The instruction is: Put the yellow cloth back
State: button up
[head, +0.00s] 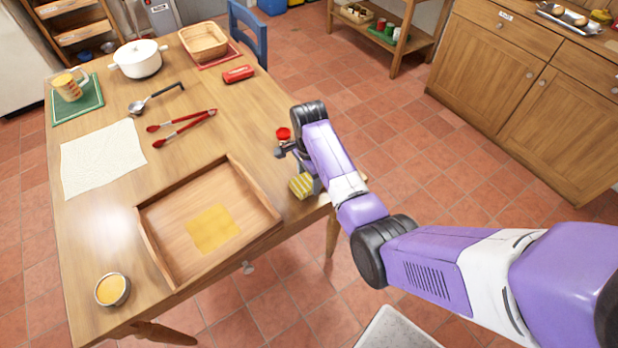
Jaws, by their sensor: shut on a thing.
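My gripper (307,176) hangs below my purple forearm at the table's right edge, mostly hidden by the arm. It is shut on a yellow-and-white striped cloth (300,187), which looks like a small folded bundle. I cannot tell whether the bundle touches the tabletop. A flat, plain yellow square (213,228) lies in the wooden tray (160,232), left of my gripper. I cannot tell whether that square is a cloth or a marked patch.
A red round thing (283,133) is close to my wrist.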

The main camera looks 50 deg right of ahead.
aim_at(309, 178)
jog(key=shift+f, duration=0.1)
jog(key=o, duration=1.3)
notch_tip(309, 178, up, 12)
jog(key=shift+r, duration=0.15)
jog(key=shift+w, duration=0.1)
